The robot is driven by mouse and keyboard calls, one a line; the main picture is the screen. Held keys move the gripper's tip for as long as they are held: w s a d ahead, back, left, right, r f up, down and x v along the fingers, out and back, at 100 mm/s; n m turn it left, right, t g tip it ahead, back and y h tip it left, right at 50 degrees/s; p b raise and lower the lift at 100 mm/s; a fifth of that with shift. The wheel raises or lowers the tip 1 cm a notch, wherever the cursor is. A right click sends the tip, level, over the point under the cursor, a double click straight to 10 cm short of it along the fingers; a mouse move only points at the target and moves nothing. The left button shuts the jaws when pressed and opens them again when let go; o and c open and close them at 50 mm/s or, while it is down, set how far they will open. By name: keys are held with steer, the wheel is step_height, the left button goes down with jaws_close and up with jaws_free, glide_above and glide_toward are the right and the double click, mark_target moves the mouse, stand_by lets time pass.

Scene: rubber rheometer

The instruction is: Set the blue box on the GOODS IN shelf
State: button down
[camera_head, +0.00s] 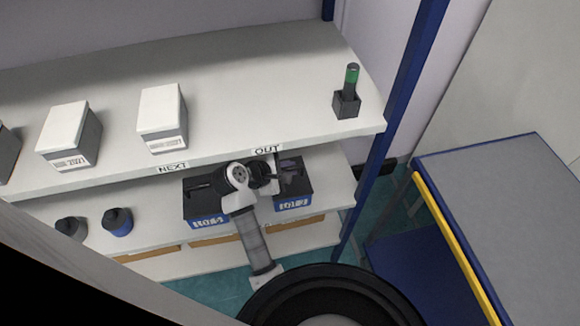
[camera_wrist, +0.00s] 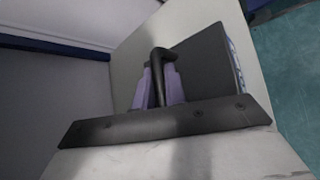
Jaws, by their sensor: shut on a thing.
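The blue box (camera_head: 294,203) has a dark top and a blue front with white lettering. It is at the right end of the lower shelf (camera_head: 338,170), under the OUT label. My gripper (camera_head: 284,173) reaches in over it. In the wrist view, the purple fingers of my gripper (camera_wrist: 160,86) are shut on the black handle of the box (camera_wrist: 208,62). A pale surface lies around the box; I cannot tell whether it touches that surface. A similar box (camera_head: 207,222) stands to its left, partly behind my arm. No GOODS IN label is readable.
The upper shelf (camera_head: 240,75) overhangs closely and holds white-and-grey boxes (camera_head: 161,117) and a green-topped device (camera_head: 348,94). Dark bottles (camera_head: 118,221) stand at lower left. A blue post (camera_head: 385,135) rises at right. A grey-topped bench (camera_head: 510,190) with a yellow edge stands beyond.

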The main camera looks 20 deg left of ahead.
steer(key=c, duration=1.5)
jaws_free()
steer(key=shift+o, duration=0.2)
steer(key=b+v, duration=0.1)
steer(key=v, duration=0.3)
steer(key=shift+s+a+r, duration=0.2)
steer(key=shift+s+a, duration=0.05)
steer(key=shift+a, duration=0.05)
steer(key=s+a+p, duration=0.1)
steer(key=s+a, duration=0.4)
steer(key=s, duration=0.5)
steer(key=shift+s+a, duration=0.2)
steer(key=shift+s, duration=0.2)
steer(key=shift+r, duration=0.15)
